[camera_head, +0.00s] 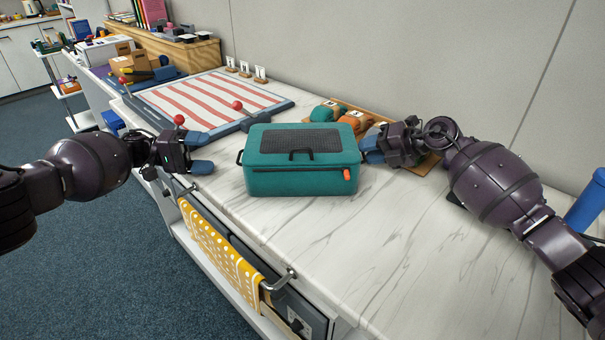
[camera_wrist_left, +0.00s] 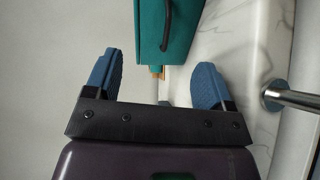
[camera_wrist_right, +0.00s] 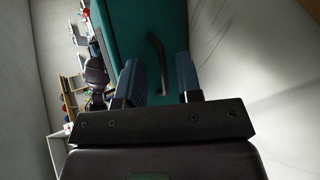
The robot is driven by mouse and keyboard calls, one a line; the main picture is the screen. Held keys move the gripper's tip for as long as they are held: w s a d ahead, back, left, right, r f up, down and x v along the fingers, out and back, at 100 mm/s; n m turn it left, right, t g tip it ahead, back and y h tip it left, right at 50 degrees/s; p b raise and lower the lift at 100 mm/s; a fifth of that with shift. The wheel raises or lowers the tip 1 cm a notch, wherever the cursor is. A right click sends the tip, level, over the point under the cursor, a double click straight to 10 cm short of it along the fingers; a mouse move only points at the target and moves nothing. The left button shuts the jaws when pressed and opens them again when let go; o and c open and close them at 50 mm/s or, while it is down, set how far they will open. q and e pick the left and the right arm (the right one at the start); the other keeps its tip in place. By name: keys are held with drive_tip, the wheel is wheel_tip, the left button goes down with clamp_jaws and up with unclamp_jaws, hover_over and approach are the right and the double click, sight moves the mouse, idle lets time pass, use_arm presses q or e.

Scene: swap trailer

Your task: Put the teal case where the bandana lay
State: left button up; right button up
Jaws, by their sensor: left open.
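The teal case (camera_head: 300,177), with a dark mesh top, side handles and an orange tag, sits upright on the marble counter. My left gripper (camera_head: 205,158) is open and empty, apart from the case's left side; the case's side handle shows ahead of its fingers in the left wrist view (camera_wrist_left: 168,25). My right gripper (camera_head: 372,150) is at the case's right side. In the right wrist view, its fingers (camera_wrist_right: 158,80) are apart, with the black side handle between or just beyond them; contact is unclear. I cannot identify a bandana for certain.
A red-and-white striped panel (camera_head: 205,98) with a blue border and red-knobbed levers lies behind left. Small teal and orange items (camera_head: 328,112) sit on a wooden board behind the case. A yellow patterned cloth (camera_head: 222,245) hangs from the front rail. The counter at front right is clear.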

use_arm(q)
drive_tip(key=shift+a+r, duration=0.15)
drive_tip(key=shift+a, duration=1.85)
use_arm(e)
drive_tip(key=o, duration=0.8)
drive_tip(key=shift+c, duration=0.2)
drive_tip(key=v, duration=0.7)
drive_tip(key=shift+d, duration=0.25)
drive_tip(key=shift+s, duration=0.1)
use_arm(q)
drive_tip(key=shift+r, duration=0.1)
use_arm(e)
drive_tip(key=shift+r, duration=0.2)
